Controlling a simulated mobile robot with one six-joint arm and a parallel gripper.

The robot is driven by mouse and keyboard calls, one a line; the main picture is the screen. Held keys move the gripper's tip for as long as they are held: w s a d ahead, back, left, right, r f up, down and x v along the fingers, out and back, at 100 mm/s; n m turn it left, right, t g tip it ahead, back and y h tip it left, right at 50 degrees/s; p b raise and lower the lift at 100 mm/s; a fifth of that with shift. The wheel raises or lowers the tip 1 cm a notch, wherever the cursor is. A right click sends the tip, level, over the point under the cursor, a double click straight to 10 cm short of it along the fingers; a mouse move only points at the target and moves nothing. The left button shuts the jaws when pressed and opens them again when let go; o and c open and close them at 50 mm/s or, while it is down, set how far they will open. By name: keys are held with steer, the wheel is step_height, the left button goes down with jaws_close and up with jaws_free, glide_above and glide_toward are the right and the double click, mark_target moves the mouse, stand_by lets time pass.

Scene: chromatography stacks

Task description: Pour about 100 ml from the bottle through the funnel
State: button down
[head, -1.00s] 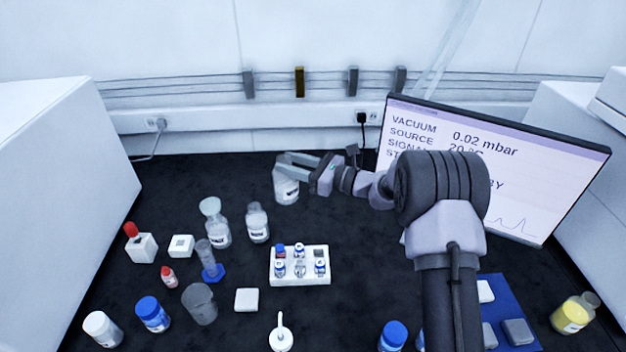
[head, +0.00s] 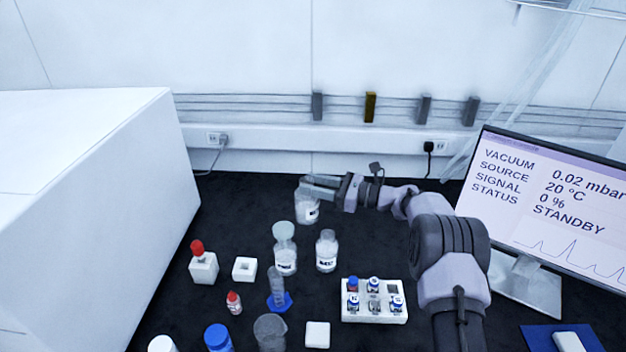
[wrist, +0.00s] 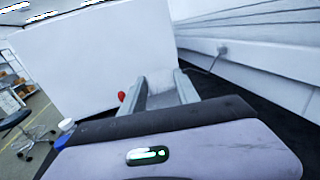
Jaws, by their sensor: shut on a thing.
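My gripper (head: 308,187) is shut on a clear glass bottle (head: 307,210) with a white label and holds it roughly upright at the back of the bench. In the wrist view the fingers (wrist: 160,85) close around a pale, blurred shape, likely this bottle. A pale, wide-topped funnel (head: 284,231) sits on a clear labelled bottle (head: 285,262), in front and slightly left of the held bottle in the head view. Liquid levels are too small to read.
Another clear labelled bottle (head: 326,254) stands just right of the funnel. A blue-footed cylinder (head: 278,290), a beaker (head: 270,332) and a white vial rack (head: 374,312) are in front. A large white box (head: 90,190) bounds the left, a monitor (head: 550,200) the right.

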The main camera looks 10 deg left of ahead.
mark_target(303, 201)
step_height(303, 201, down, 3)
steer(key=shift+a+b, duration=0.15)
steer(key=shift+b, duration=0.3)
steer(key=shift+s+a+r+n+h+p, duration=0.35)
steer(key=shift+n+p, duration=0.25)
steer(key=shift+p, duration=0.3)
steer(key=shift+s+a+r+n+h+p, duration=0.1)
steer(key=shift+s+a+n+h+p, duration=0.4)
steer(key=shift+s+n+p, duration=0.55)
steer(key=shift+a+p, duration=0.2)
steer(key=shift+p, duration=0.15)
steer(key=shift+f+n+b, duration=0.25)
steer(key=shift+f+b, duration=0.05)
steer(key=shift+b, duration=0.1)
steer(key=shift+s+a, duration=0.1)
steer(key=shift+s, duration=0.25)
steer(key=shift+n, duration=0.3)
